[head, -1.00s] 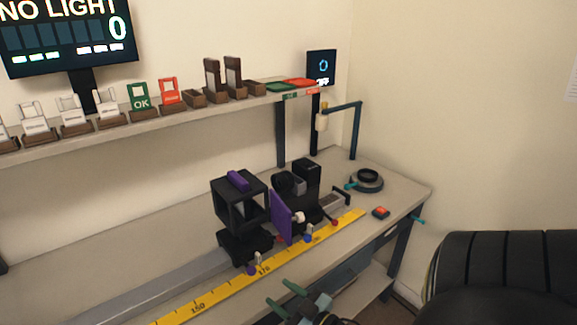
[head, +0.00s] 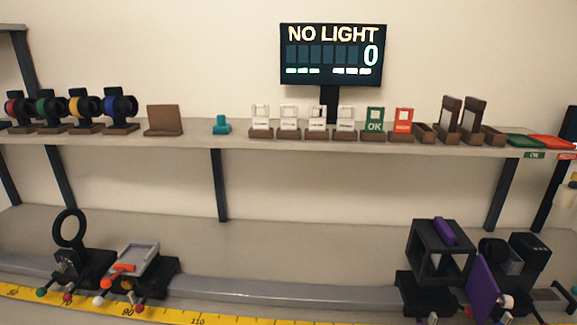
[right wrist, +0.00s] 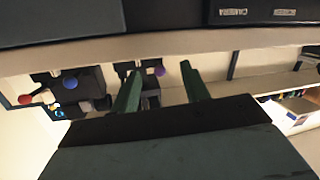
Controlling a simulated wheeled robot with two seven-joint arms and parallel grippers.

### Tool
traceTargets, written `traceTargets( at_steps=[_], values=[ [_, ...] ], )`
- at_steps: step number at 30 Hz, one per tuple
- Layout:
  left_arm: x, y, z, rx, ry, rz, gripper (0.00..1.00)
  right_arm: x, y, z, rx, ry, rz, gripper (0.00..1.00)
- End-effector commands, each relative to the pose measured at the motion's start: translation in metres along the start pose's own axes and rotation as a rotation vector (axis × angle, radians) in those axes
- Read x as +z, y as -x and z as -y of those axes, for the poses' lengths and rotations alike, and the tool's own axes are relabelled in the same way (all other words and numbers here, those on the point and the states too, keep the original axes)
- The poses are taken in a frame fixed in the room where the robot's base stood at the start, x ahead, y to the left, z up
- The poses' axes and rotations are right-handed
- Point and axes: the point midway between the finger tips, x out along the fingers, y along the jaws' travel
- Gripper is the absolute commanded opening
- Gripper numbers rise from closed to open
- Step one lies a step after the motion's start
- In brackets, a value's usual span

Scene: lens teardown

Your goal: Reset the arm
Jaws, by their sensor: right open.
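My right gripper (right wrist: 160,84) shows in the right wrist view, with its two green fingers apart and nothing between them. Past the fingers are dark bench devices with small coloured knobs, among them a purple knob (right wrist: 160,71) and a blue knob (right wrist: 70,82); they look apart from the fingers. Neither gripper shows in the head view, and my left gripper is in no view.
In the head view a bench carries a yellow ruler (head: 150,318), a ring holder (head: 69,229), a black cage (head: 440,252) and a purple plate (head: 481,288). A shelf (head: 260,137) above holds cards and coloured wheels. A monitor (head: 333,55) reads NO LIGHT.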

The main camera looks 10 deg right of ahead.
Motion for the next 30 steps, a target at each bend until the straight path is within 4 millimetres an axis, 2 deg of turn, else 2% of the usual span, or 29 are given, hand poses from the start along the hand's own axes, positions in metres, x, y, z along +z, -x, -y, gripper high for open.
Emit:
traceTargets(
  at_steps=[1, 5, 6, 8, 9, 11, 12, 15, 18, 21, 24, 29, 30],
  values=[
    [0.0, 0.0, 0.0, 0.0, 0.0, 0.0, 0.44, 0.029, 0.004, 0.011, -0.005, -0.015, 0.08, 0.46],
    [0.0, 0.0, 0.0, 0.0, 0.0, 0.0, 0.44, 0.115, 0.026, 0.048, -0.036, -0.04, 0.338, 0.46],
    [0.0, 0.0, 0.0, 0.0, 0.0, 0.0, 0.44, 0.141, 0.037, 0.06, -0.051, -0.043, 0.421, 0.46],
    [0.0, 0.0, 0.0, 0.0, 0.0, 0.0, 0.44, 0.178, 0.056, 0.08, -0.076, -0.045, 0.547, 0.46],
    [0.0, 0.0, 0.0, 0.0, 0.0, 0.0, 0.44, 0.201, 0.072, 0.093, -0.096, -0.043, 0.633, 0.46],
    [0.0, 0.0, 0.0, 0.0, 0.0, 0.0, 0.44, 0.233, 0.099, 0.113, -0.13, -0.035, 0.76, 0.46],
    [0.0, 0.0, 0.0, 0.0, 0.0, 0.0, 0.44, 0.252, 0.118, 0.124, -0.153, -0.026, 0.844, 0.46],
    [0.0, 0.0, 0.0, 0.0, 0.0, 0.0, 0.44, 0.289, 0.167, 0.147, -0.211, 0.003, 1.034, 0.46],
    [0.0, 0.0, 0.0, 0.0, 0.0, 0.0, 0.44, 0.312, 0.209, 0.161, -0.26, 0.037, 1.183, 0.46],
    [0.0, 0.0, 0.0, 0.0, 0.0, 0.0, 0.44, 0.324, 0.238, 0.168, -0.293, 0.063, 1.279, 0.46],
    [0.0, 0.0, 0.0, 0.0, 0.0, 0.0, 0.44, 0.329, 0.252, 0.17, -0.308, 0.076, 1.323, 0.46],
    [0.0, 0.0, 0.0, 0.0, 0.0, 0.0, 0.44, 0.329, 0.255, 0.17, -0.311, 0.079, 1.332, 0.46],
    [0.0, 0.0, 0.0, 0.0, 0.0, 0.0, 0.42, 0.329, 0.255, 0.17, -0.311, 0.079, 1.332, 0.43]
  ],
)
